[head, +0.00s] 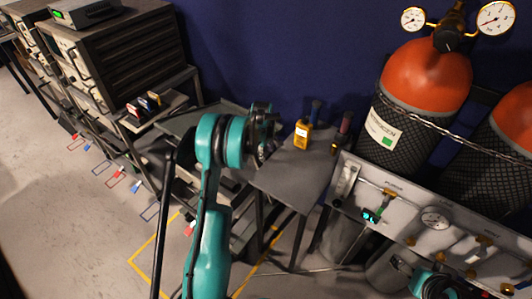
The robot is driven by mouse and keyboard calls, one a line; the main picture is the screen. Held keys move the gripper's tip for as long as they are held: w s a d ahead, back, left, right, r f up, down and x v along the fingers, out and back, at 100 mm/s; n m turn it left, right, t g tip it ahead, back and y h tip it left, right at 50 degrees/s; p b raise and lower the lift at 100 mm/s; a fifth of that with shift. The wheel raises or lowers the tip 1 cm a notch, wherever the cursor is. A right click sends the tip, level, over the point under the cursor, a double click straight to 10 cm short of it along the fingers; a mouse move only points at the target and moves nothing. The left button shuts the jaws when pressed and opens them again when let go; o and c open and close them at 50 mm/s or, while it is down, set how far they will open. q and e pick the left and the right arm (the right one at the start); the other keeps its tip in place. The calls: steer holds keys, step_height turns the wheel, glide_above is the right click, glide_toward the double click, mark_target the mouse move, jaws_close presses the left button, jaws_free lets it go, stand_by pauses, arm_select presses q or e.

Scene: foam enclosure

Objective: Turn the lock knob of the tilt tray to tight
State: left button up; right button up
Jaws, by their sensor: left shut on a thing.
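The tilt tray appears to be the dark grey tray (182,121) left of centre, partly covered by my left arm. My left gripper (266,146) is at its right side, beside the grey side table. The gripper is small and dark here, partly behind my own wrist. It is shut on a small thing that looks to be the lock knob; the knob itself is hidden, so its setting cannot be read. My right gripper is not in view; only a teal part of my right arm shows at the bottom right edge.
A grey side table (290,178) holds a yellow handheld device (302,134) and dark bottle-like items. Orange-topped gas cylinders (425,75) stand behind a valve panel (405,210) at right. An instrument rack (105,55) stands at left. Open floor lies at lower left.

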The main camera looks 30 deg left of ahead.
arm_select(q)
steer(key=g, duration=0.5)
steer(key=shift+w, duration=0.4)
stand_by(0.3)
steer(key=o, duration=1.2)
steer(key=shift+f, duration=0.1)
steer(key=shift+c, duration=0.2)
steer(key=v, duration=1.2)
steer(key=shift+d, duration=0.2)
steer(key=shift+w, duration=0.15)
